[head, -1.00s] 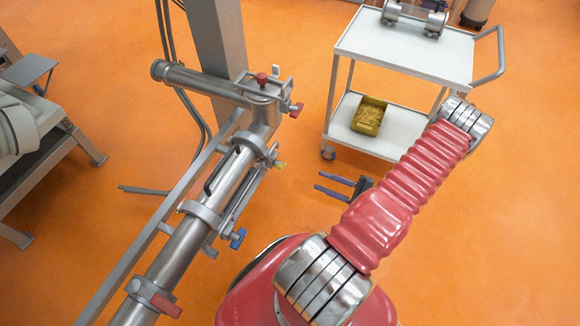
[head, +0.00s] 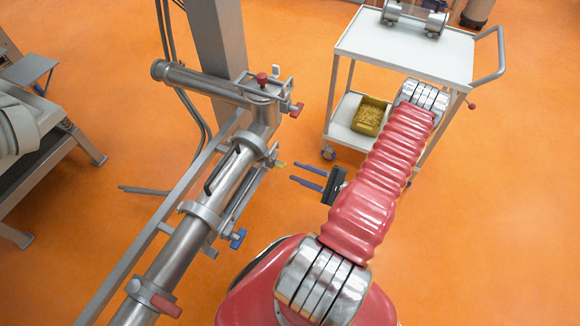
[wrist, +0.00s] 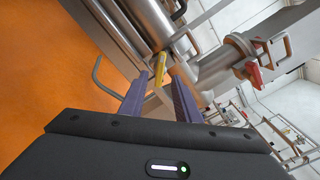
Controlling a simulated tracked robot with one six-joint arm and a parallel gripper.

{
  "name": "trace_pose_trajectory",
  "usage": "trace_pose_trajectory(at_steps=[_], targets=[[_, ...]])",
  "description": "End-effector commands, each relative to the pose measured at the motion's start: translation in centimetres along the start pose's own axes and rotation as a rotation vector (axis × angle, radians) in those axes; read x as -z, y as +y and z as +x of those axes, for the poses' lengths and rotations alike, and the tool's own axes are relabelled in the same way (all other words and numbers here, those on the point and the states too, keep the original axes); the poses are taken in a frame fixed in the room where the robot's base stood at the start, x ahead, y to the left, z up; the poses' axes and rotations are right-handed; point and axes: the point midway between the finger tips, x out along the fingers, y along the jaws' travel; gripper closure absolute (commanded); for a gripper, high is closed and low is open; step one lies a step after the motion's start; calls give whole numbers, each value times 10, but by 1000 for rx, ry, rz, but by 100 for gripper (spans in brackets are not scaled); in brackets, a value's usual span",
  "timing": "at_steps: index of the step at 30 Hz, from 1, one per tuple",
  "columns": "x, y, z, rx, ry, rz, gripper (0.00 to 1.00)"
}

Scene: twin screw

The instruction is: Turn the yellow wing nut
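The yellow wing nut (head: 281,165) sits on the right side of the steel pipe assembly (head: 232,180), near its clamp. It also shows in the wrist view (wrist: 161,70), just beyond the fingertips and between the two finger lines. My gripper (head: 292,172) has two purple fingers spread apart with nothing between them. The fingertips point left and stop a little short of the nut in the head view. In the wrist view the fingers (wrist: 159,78) are parted in front of the nut. Whether they touch it cannot be told.
A white cart (head: 400,52) with a yellow bin (head: 369,116) stands at the back right. Orange floor lies clear to the right.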

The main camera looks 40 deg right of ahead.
Motion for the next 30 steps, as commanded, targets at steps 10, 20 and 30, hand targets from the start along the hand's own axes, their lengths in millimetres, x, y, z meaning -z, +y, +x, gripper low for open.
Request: trace_pose_trajectory(at_steps=[10,20,30], targets=[[0,0,39,-2,-1,1,70],[0,0,48,0,0,1,70],[0,0,47,-1,0,1,85]])
